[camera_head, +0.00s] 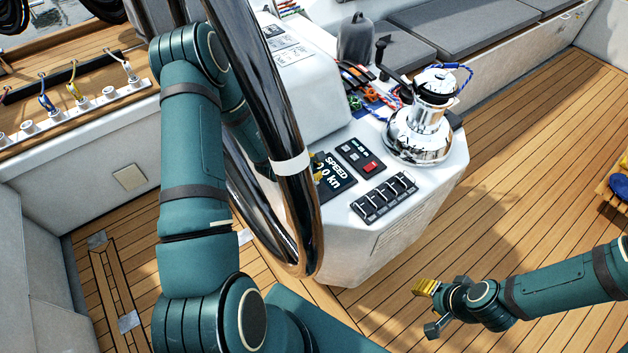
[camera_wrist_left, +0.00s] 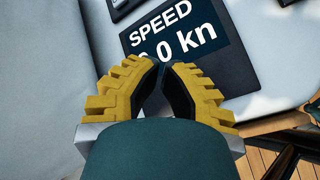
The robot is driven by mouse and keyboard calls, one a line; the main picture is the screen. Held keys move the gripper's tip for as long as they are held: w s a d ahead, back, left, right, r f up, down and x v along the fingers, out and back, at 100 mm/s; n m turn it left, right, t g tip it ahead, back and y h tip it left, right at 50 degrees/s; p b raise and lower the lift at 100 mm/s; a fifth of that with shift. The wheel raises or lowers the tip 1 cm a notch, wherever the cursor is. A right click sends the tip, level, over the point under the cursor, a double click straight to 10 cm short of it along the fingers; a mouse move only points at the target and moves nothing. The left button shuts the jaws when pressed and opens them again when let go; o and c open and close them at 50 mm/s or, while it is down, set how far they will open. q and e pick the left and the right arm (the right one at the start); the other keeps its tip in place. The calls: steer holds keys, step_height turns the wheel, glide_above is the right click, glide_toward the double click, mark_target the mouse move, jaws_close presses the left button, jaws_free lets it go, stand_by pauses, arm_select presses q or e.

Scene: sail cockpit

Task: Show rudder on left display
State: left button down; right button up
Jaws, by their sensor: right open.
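A dark display (camera_head: 338,186) on the white console reads "SPEED" and "0.0 kn" in the head view, its left side partly hidden by the steering wheel. The display (camera_wrist_left: 215,62) fills the upper middle of the left wrist view, its first digit partly covered by my fingers. My left gripper (camera_wrist_left: 162,66) has its yellow fingertips together, with nothing seen between them, over the lower edge of the display; contact cannot be told. In the head view it is mostly hidden behind the wheel. My right gripper (camera_head: 430,308) is open and empty over the deck at lower right.
A small button panel (camera_head: 360,157) with a red button lies beside the display, and a dark switch panel (camera_head: 384,198) lies below it. The large steering wheel (camera_head: 296,205) stands close to my left arm. A chrome winch (camera_head: 419,135) stands on the console.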

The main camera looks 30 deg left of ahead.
arm_select(q)
step_height(320, 180, up, 4)
steer(key=shift+f+p, duration=0.25)
steer(key=shift+p, duration=0.65)
steer(key=shift+w+a+r, duration=0.2)
steer(key=shift+a+r, duration=0.1)
steer(key=shift+a, duration=0.05)
